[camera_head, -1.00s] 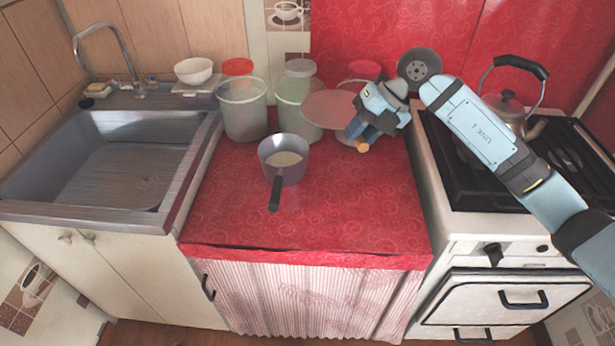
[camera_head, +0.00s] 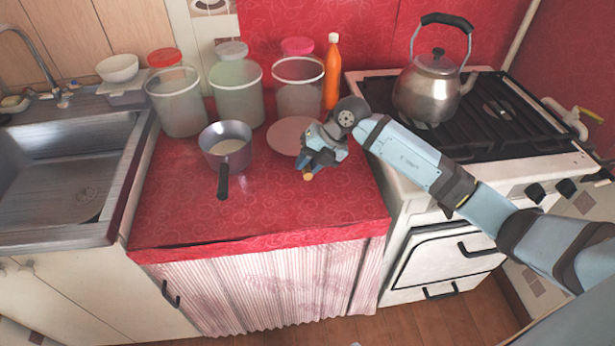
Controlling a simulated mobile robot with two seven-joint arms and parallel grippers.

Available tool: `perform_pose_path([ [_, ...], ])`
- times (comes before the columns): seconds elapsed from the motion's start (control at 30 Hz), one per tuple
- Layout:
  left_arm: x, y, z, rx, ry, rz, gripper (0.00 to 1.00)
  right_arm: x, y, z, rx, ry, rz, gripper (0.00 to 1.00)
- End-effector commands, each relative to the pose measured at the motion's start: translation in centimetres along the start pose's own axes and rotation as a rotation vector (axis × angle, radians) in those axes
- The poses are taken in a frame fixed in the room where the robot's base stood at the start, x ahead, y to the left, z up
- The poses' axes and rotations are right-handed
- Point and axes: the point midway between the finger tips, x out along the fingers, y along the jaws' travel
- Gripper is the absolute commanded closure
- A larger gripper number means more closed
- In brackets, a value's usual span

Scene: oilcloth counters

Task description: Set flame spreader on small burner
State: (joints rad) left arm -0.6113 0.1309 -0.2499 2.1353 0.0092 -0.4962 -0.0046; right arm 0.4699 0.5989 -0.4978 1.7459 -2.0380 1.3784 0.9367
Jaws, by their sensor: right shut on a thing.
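The flame spreader appears to be the flat pinkish disc (camera_head: 289,136) over the red counter, in front of the clear jars. A wooden handle end (camera_head: 308,176) sticks out below my right gripper (camera_head: 314,160). My right gripper is shut on the flame spreader, apparently by its handle. I cannot tell whether the disc touches the counter. The stove (camera_head: 362,85) is to the right, with a dark grate and a burner (camera_head: 497,112) showing right of the kettle. I cannot tell which burner is the small one. My left gripper is not in view.
A metal kettle (camera_head: 428,90) stands on the stove's left side. A saucepan (camera_head: 226,145) stands left of the disc. Several lidded jars (camera_head: 237,95) and an orange bottle (camera_head: 332,75) line the back. The sink (camera_head: 60,165) is at left. The counter's front is clear.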

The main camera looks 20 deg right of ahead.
Motion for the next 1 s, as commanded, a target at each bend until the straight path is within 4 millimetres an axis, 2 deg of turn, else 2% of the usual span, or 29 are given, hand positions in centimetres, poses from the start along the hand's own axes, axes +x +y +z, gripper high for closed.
perform_pose_path([
  [0.13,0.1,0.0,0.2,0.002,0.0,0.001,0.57,0.9,-0.6,0.0,0.001,0.001,0.0,1.0],
  [0.33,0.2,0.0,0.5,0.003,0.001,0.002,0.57,3.5,-2.3,-0.1,0.002,0.002,0.001,1.0],
  [0.7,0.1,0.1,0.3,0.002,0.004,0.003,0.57,3.8,-2.6,0.0,-0.001,0.0,0.0,1.0],
  [0.73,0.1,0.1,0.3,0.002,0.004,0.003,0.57,3.8,-2.6,0.0,0.0,0.001,-0.001,0.7],
  [0.8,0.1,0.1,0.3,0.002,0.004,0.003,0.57,3.8,-2.6,0.0,0.0,0.001,-0.001,0.54],
  [0.83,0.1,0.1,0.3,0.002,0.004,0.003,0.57,3.8,-2.6,0.0,0.0,0.001,-0.001,0.52],
  [1.0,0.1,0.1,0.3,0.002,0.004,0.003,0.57,3.8,-2.6,0.0,0.0,0.001,0.0,0.52],
])
